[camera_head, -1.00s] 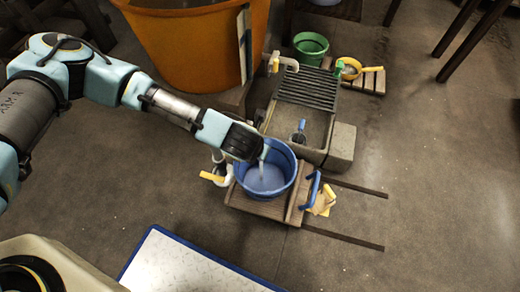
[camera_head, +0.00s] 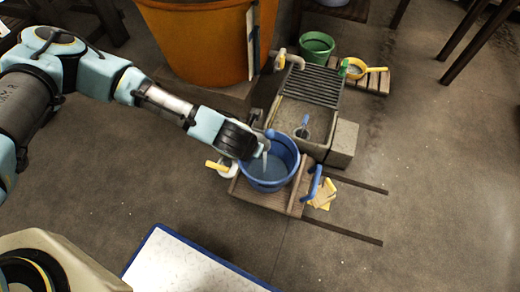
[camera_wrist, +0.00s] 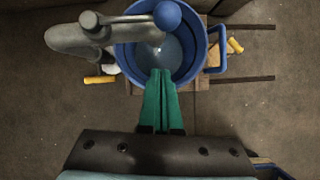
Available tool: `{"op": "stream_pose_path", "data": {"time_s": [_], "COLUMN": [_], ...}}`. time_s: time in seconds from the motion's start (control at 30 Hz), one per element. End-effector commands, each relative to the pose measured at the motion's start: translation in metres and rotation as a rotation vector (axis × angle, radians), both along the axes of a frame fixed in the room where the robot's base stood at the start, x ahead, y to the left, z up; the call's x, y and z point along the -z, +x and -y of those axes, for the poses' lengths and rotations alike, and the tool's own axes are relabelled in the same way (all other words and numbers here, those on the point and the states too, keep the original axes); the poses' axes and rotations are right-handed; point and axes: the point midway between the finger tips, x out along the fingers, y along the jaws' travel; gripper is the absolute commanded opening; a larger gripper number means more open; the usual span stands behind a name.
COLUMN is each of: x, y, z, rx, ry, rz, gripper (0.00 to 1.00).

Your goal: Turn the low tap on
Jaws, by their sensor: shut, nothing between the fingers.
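The low tap (camera_wrist: 75,35) is a grey pipe at the left of the blue bucket in the wrist view. Its lever reaches over the bucket and ends in a blue ball knob (camera_wrist: 167,15). The knob also shows in the head view (camera_head: 269,134). The blue bucket (camera_head: 284,148) stands on a wooden board, with a pale streak inside that may be water. My gripper (camera_wrist: 160,75) has its green fingers shut and empty, over the bucket's near rim, apart from the knob. In the head view my wrist hides much of the tap.
A yellow handle (camera_head: 216,167) is left of the bucket. A stone sink (camera_head: 288,112) with a grate, an orange tub (camera_head: 200,45) and a green bucket (camera_head: 316,44) stand behind. A white board (camera_head: 190,265) lies in front. Floor at right is mostly clear.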

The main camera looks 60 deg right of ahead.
Motion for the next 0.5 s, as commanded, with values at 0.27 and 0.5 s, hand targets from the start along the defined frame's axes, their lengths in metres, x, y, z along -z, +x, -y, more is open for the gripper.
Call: {"op": "stream_pose_path", "data": {"time_s": [0.27, 0.5], "x": [-0.039, -0.065], "y": [0.001, 0.002], "z": [-0.018, -0.031], "rx": [0.001, 0.000], "ry": [0.000, -0.001], "rz": [0.000, 0.000], "gripper": [0.00, 0.00]}}
